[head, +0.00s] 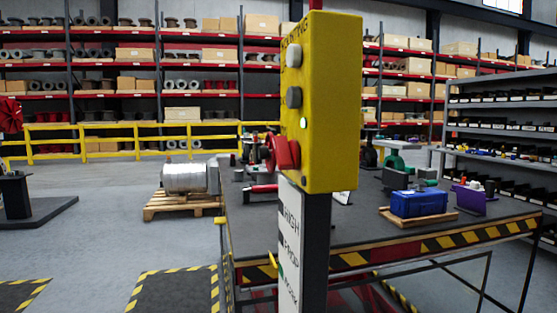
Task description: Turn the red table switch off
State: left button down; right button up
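A red rotary switch (285,152) sits low on the narrow left face of a yellow control box (330,110). Its handle looks tilted, but its exact setting cannot be read. The box stands upright on a dark post (316,250) in front of a table (365,225). Neither my left nor my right gripper shows in the head view.
The table holds a blue box (419,203) on a wooden board, a purple holder (470,200) and other tools. A pallet (180,205) with a metal spool stands behind left. A yellow railing (100,140) and shelves fill the back. The floor at left is mostly open.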

aim_at(287, 154)
jog(key=k+z, duration=0.15)
jog(key=z, duration=1.75)
jog(key=j+z, duration=0.25)
jog(key=j, duration=0.15)
jog(key=k+j+z, duration=0.1)
jog(key=j+z, duration=0.15)
jog(key=k+j+z, duration=0.1)
jog(key=j+z, duration=0.15)
jog(key=j, duration=0.25)
jog(key=k+j+z, duration=0.25)
jog(key=j+z, duration=0.25)
jog(key=j, duration=0.2)
